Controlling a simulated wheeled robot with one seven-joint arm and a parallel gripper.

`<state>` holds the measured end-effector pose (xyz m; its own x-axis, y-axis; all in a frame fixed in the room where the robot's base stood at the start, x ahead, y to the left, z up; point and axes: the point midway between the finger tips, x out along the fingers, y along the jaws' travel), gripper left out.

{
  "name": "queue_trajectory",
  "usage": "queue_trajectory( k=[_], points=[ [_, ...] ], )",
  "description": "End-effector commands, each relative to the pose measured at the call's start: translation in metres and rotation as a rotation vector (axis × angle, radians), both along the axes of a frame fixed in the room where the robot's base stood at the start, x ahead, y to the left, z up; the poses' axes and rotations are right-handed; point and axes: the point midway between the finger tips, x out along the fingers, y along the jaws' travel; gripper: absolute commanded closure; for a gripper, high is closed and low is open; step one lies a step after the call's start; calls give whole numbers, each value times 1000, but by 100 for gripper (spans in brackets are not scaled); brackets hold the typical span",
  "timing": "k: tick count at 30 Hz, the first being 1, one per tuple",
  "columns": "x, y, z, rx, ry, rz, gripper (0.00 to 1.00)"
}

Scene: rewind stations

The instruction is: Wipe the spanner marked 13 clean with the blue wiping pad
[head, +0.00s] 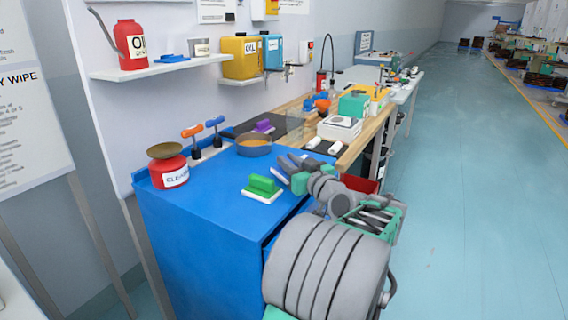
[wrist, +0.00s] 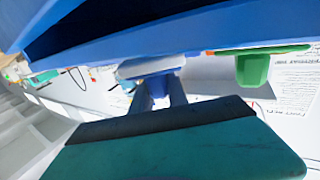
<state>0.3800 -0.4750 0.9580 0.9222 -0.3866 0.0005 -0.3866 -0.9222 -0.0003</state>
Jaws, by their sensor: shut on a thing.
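My gripper (head: 287,171) is above the right side of the blue cabinet top (head: 205,205), right of a green-handled pad (head: 264,186). In the wrist view my gripper (wrist: 165,110) is shut on the blue wiping pad (wrist: 150,68). The wrist view does not show clearly whether the pad touches anything. The green pad also shows there (wrist: 254,68). I cannot make out the spanner marked 13.
On the cabinet stand a red cleaner can (head: 168,171), orange- and blue-handled tools (head: 193,136) and a bowl (head: 254,147). A purple pad (head: 263,126) lies behind on a dark mat. A green basket (head: 385,212) of grey tools is at right. Floor at right is clear.

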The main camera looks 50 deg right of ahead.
Motion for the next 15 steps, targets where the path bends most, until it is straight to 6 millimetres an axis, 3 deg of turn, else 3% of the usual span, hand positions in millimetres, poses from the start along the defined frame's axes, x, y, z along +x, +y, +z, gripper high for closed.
queue_trajectory(
  k=[5,15],
  points=[
    [-5,0,-2,2,1,-1,100],
    [15,1,-1,2,2,1,100]
  ],
)
